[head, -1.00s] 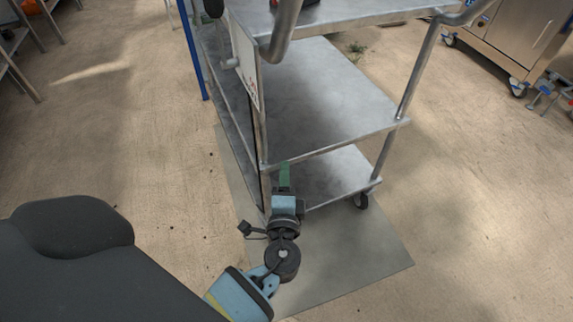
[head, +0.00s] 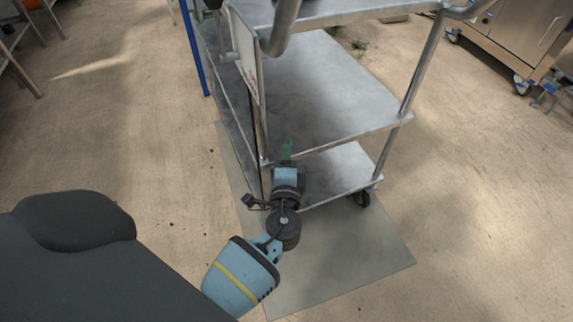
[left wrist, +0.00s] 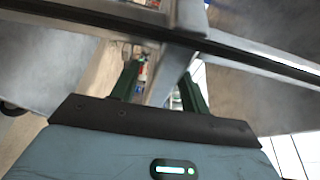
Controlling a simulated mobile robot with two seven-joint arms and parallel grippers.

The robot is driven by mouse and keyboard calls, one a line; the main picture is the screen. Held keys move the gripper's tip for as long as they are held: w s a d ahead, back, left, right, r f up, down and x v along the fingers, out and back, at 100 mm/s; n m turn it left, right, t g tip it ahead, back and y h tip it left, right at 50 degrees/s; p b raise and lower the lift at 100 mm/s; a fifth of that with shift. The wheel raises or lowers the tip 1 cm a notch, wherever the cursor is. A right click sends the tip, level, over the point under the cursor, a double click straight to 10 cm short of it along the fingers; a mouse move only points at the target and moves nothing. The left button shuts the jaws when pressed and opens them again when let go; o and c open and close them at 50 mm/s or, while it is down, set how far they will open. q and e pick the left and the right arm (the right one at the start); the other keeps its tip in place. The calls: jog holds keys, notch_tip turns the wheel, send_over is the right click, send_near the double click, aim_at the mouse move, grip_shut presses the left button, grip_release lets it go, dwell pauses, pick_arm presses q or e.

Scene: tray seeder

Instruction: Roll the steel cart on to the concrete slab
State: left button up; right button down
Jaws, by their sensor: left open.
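The steel cart (head: 345,85) stands upright in the middle of the head view, with grey shelves, tube posts and black casters. The grey concrete slab (head: 340,262) lies flat on the floor under the cart's near end and extends toward me. A near caster (head: 363,198) is close to the slab's right edge; I cannot tell if it rests on it. My left gripper (head: 287,149) is at the cart's near left corner. In the left wrist view its open green fingers (left wrist: 160,88) are on either side of a metal post (left wrist: 176,72). My right gripper is out of view.
A blue post (head: 195,50) stands just left of the cart. A steel cabinet on casters (head: 510,45) stands at the upper right. Metal-legged tables (head: 22,55) are at the upper left. A small plant (head: 358,45) shows behind the cart. Floor on both sides is clear.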

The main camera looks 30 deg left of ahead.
pick_arm(q)
jog(key=shift+x, duration=1.1)
jog(key=shift+c, duration=0.3)
grip_shut()
dwell(0.4)
